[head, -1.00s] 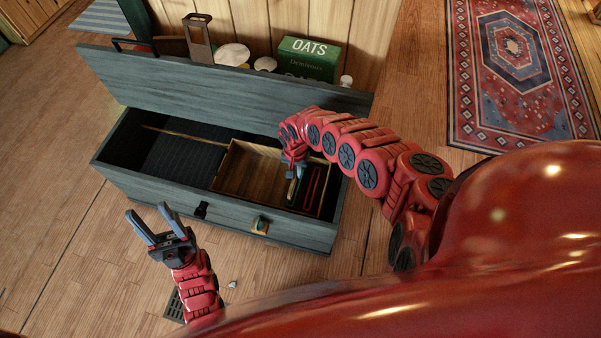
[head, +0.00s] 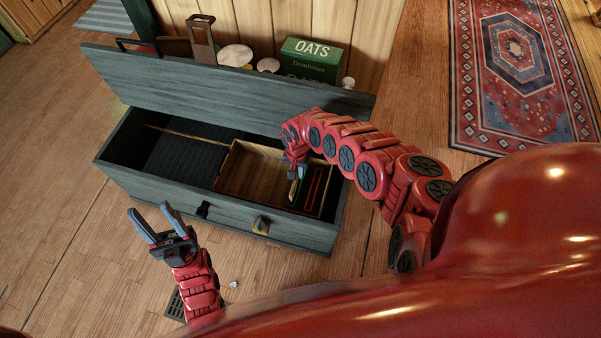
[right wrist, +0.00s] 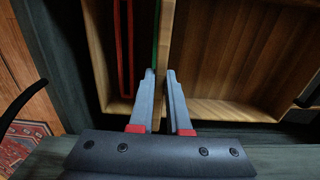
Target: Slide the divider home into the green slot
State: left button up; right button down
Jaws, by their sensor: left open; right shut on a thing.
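My right gripper (head: 296,176) is shut on the divider, a thin pale wooden board, inside the open chest. In the right wrist view its fingers (right wrist: 160,74) are on both sides of the divider (right wrist: 165,38), seen nearly edge-on. The green slot (right wrist: 155,35) shows as a thin green line just left of the divider, partly hidden by it. I cannot tell whether the divider's lower edge is in the slot. A red slot (right wrist: 125,48) lies further left, and it also shows in the head view (head: 313,188). My left gripper (head: 147,209) is open and empty, in front of the chest.
The blue-grey chest (head: 140,189) has its lid (head: 225,83) raised. A wooden tray (head: 246,184) fills its right part; the left part looks empty and dark. An oats box (head: 312,62) and other goods stand behind the lid. A patterned rug (head: 515,75) lies right.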

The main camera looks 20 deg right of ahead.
dwell(0.4)
jog(key=shift+f, duration=0.15)
dwell(0.4)
jog(key=shift+f, duration=0.35)
jog(key=shift+f+b, duration=1.75)
jog(key=shift+f, duration=0.3)
jog(key=c, duration=0.8)
grip_release()
jog(key=shift+r, duration=0.1)
